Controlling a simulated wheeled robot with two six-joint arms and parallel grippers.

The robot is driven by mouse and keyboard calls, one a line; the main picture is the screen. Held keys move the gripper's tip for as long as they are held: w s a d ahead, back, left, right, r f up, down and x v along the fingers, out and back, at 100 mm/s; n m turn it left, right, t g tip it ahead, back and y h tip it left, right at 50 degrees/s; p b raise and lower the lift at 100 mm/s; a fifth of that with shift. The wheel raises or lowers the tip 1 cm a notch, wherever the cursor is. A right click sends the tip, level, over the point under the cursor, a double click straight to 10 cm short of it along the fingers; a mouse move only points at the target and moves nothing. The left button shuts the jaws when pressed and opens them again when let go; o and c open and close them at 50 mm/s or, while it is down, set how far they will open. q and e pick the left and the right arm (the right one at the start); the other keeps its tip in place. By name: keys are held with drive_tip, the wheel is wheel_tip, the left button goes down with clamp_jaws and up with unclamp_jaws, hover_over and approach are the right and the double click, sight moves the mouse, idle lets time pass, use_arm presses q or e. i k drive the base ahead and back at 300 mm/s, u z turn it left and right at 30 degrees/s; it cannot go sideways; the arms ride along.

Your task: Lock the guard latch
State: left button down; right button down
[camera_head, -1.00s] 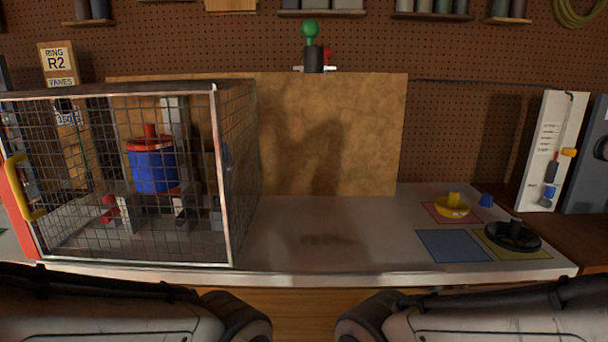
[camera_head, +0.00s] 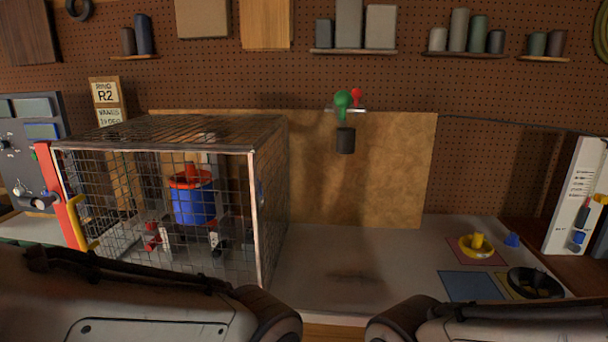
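The wire mesh guard (camera_head: 112,225) stands at the left of the bench as a cage with its front closed. A yellow handle (camera_head: 81,222) sits on its left front, beside a red upright bar (camera_head: 60,198). I cannot make out for certain which part is the latch, or whether it is locked. Inside the cage a blue cylinder with a red top (camera_head: 195,200) stands on a fixture. My two arms cross the bottom of the view, left and right. Neither gripper's fingers are in view.
A dark control panel (camera_head: 28,150) is left of the cage. A tan board (camera_head: 390,170) stands behind the bench, with a green-knobbed lever (camera_head: 343,100) at its top. Yellow (camera_head: 478,245) and black (camera_head: 535,283) round parts lie at right. The bench middle is clear.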

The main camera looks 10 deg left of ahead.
sight(32, 202)
drive_tip(key=u, duration=2.85)
drive_tip(key=i, duration=4.95)
